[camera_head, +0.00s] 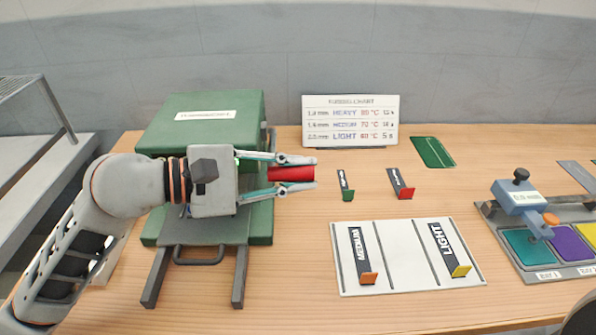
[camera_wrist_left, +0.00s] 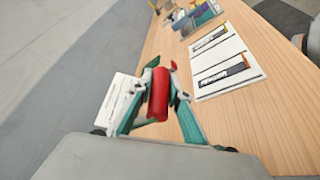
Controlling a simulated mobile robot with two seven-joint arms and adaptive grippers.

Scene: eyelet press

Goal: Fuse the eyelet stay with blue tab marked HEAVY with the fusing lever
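The green press (camera_head: 205,112) stands on the left of the table, with a label on its top and rails and a handle at its front. A red cylinder (camera_head: 291,174), seemingly the fusing lever's grip, lies at the press's right side. My left gripper (camera_head: 308,172) has its fingers closed on either side of the red cylinder, which also shows between the fingertips in the left wrist view (camera_wrist_left: 158,95). The lever's arm is hidden behind the gripper. No stay with a blue tab marked HEAVY is visible. My right gripper is out of view.
A white board (camera_head: 411,280) holds a MEDIUM stay (camera_head: 360,252) and a LIGHT stay (camera_head: 447,246), with bare room between. Stays with green (camera_head: 345,186) and red tabs (camera_head: 401,184) lie behind. A fusing chart (camera_head: 350,121) stands at the back; a blue clamp (camera_head: 522,200) is right.

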